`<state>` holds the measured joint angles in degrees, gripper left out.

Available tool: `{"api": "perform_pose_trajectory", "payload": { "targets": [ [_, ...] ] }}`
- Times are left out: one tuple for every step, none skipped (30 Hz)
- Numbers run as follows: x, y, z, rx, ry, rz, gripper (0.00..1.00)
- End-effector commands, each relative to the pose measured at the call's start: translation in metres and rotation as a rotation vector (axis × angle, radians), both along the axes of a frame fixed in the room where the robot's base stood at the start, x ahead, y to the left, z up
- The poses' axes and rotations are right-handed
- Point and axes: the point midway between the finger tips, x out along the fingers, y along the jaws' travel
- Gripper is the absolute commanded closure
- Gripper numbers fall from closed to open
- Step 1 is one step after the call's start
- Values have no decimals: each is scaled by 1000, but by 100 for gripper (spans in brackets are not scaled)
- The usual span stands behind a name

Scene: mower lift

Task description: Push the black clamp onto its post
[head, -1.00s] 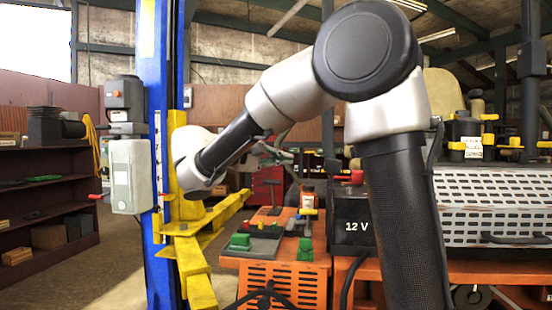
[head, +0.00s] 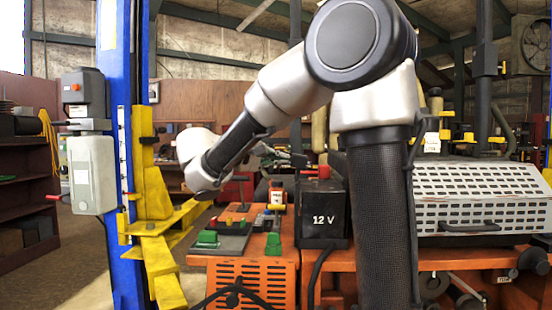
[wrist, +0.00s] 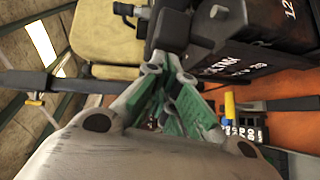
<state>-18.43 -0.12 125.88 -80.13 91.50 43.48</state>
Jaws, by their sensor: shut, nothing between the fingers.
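The battery marked 12 V (head: 322,215) stands on the orange cart, with a red clamp (head: 318,171) on top. In the wrist view, the battery's dark side (wrist: 262,50) fills the upper right. My gripper (wrist: 170,28) is shut and empty, its dark tips close to the battery's top. A dark piece beside the tips (wrist: 203,32) looks like the black clamp; I cannot tell its edges from the tips, nor whether it sits on its post. In the head view, my gripper (head: 272,152) points right toward the battery top, partly hidden by my arm.
A blue lift column (head: 122,150) with yellow arms (head: 160,225) stands at left. A perforated grey cover (head: 475,195) is at right.

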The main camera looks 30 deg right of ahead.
Motion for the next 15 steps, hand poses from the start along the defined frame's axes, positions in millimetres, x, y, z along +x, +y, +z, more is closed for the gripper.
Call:
{"api": "perform_pose_trajectory", "payload": {
  "targets": [
    [0,0,0,3,-3,0,100],
    [0,0,1,5,-4,0,100],
    [-1,-1,1,10,-7,0,100],
    [-1,-1,2,14,-11,0,100],
    [-1,-2,2,21,-16,0,100],
    [-2,-2,3,30,-23,0,100],
    [-2,-3,3,36,-26,0,100],
    [-2,-3,3,40,-29,0,100],
    [-2,-3,3,45,-31,0,100],
    [-2,-3,3,47,-33,0,100],
    [-2,-4,4,51,-35,0,100],
    [-3,-4,4,56,-38,0,100],
    [-3,-4,4,60,-40,0,100],
    [-3,-4,4,63,-43,0,100],
    [-3,-5,5,68,-47,0,100]
  ]
}}
